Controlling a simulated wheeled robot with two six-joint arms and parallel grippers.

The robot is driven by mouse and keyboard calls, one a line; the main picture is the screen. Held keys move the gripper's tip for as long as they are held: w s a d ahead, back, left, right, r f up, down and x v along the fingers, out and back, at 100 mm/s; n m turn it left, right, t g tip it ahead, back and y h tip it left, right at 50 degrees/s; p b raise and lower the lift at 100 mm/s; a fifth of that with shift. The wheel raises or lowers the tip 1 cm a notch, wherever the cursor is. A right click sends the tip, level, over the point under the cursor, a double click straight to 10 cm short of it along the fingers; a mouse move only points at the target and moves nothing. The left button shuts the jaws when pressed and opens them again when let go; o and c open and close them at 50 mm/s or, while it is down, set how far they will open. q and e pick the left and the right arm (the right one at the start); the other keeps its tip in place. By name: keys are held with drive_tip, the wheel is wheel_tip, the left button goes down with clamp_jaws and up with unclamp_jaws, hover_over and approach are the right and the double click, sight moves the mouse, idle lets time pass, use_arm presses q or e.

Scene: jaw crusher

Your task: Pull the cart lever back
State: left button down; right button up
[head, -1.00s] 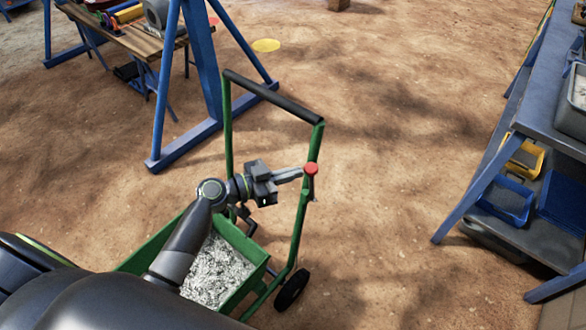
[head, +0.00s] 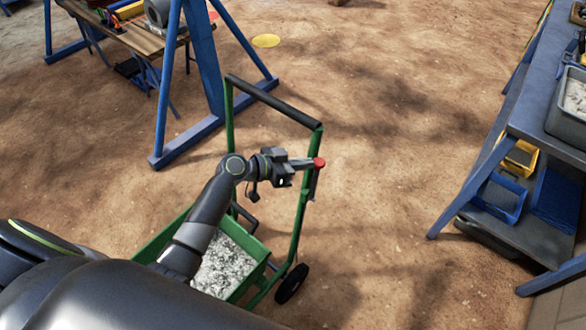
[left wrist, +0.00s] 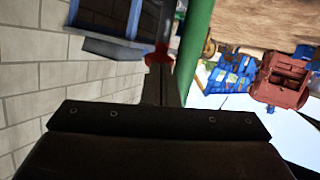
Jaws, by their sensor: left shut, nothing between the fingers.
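The green cart (head: 299,223) stands in front of me with a black handle bar and a bin of grey crushed stone (head: 225,266). The cart lever, with a red knob (head: 319,163) and a dark shaft, is on the cart's right upright. My left gripper (head: 309,164) is shut and empty, its fingertips at the red knob; I cannot tell if they touch it. In the left wrist view the red knob (left wrist: 158,54) shows just beyond the closed fingers, beside the green upright (left wrist: 196,45). My right gripper is not in view.
A blue workbench (head: 500,150) with trays and bins stands on the right. A blue frame (head: 205,90) and a wooden table (head: 140,42) stand at the upper left. The dirt floor between the cart and the workbench is clear.

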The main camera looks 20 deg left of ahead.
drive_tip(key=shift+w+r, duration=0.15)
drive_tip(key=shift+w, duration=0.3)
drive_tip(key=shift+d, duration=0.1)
